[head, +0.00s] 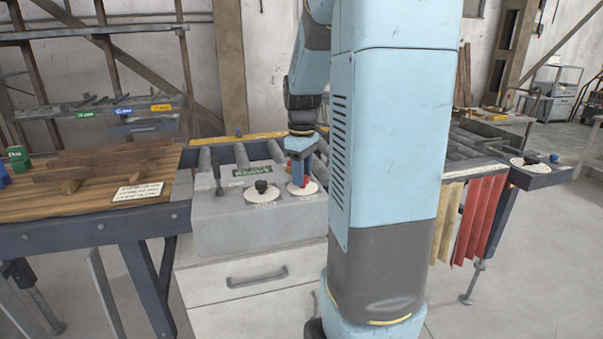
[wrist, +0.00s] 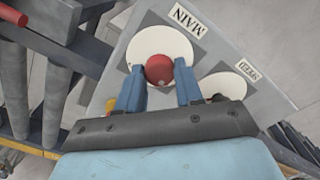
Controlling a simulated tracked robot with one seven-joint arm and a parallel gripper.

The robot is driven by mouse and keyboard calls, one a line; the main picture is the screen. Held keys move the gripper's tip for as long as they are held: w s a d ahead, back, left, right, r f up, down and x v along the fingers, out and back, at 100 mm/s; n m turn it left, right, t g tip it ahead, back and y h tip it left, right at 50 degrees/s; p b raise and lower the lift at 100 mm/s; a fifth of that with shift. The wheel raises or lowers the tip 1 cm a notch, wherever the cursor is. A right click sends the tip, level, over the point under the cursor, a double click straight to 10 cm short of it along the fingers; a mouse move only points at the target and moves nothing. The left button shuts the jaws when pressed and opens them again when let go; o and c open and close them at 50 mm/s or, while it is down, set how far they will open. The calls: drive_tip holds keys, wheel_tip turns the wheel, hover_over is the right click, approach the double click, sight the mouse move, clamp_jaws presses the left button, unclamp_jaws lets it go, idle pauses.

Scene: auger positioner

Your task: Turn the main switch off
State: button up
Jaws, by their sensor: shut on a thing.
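The main switch is a red round knob (wrist: 159,69) on a white disc, beside a label (wrist: 187,19) reading MAIN in the wrist view. My gripper (wrist: 160,72) has its two blue fingers on either side of the knob and is shut on it. In the head view my gripper (head: 298,176) points down onto the white disc (head: 308,188) at the right of the grey control box (head: 215,212). The fingers hide most of the red knob there. I cannot read which setting the switch is at.
A black knob (head: 261,186) on a second white disc stands just left of the switch. A dark lever (head: 217,178) rises at the box's left. A green display (head: 256,170) sits behind. Rollers (head: 240,155) run behind the box. A wooden-topped bench (head: 90,200) adjoins at left.

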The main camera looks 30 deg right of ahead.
drive_tip(key=shift+m, duration=0.4)
drive_tip(key=m, duration=0.3)
drive_tip(key=shift+m, duration=0.3)
drive_tip(key=m, duration=0.4)
drive_tip(key=shift+m, duration=0.3)
drive_tip(key=m, duration=0.4)
drive_tip(key=shift+w+m, duration=0.1)
drive_tip(key=shift+m, duration=2.3)
drive_tip(key=o, duration=1)
drive_tip(key=shift+o, duration=0.2)
wheel_tip(320, 180, up, 14)
drive_tip(key=shift+f, duration=0.15)
